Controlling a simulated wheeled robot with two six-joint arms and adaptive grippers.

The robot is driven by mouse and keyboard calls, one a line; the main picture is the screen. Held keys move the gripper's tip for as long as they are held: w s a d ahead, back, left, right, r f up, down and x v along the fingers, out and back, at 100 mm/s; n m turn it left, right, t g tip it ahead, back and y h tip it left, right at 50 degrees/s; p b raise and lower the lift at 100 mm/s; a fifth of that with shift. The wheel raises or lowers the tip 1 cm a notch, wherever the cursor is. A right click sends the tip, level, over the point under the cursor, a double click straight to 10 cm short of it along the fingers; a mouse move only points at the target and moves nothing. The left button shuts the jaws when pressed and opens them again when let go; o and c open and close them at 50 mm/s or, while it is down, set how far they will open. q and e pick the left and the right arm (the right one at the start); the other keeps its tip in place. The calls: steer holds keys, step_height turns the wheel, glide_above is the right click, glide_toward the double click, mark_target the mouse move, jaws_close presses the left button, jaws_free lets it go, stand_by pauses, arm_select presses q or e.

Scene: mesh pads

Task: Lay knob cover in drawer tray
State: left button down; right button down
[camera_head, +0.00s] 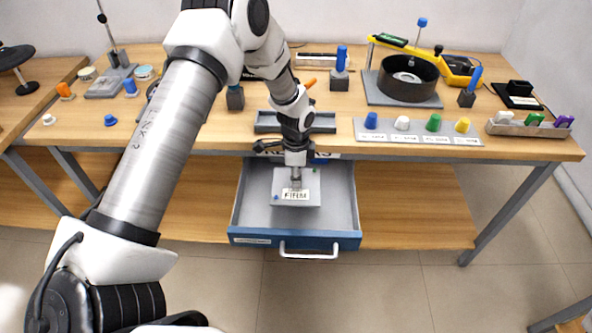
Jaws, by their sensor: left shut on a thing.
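The blue-fronted drawer (238,220) stands open below the bench top. A light grey tray (312,184) with a white label (295,194) and small coloured dots lies inside it. My left gripper (296,178) points down over the tray, near the label. It is shut on a small grey thing at its tips, seemingly the knob cover; its shape is mostly hidden. I cannot tell whether it touches the tray. My right gripper is not in view.
A labelled plate (418,138) holds blue, white, green and yellow caps on the bench. A grey tray (325,123) lies behind my wrist. The drawer handle (308,254) sticks out in front. A black round pan (408,78) stands at the back right.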

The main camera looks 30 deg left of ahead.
arm_select(q)
step_height(320, 180, down, 10)
steer(key=b, duration=0.5)
steer(key=shift+r, duration=0.1)
steer(key=c, duration=0.8)
jaws_free()
step_height(320, 180, up, 12)
steer(key=shift+r, duration=0.1)
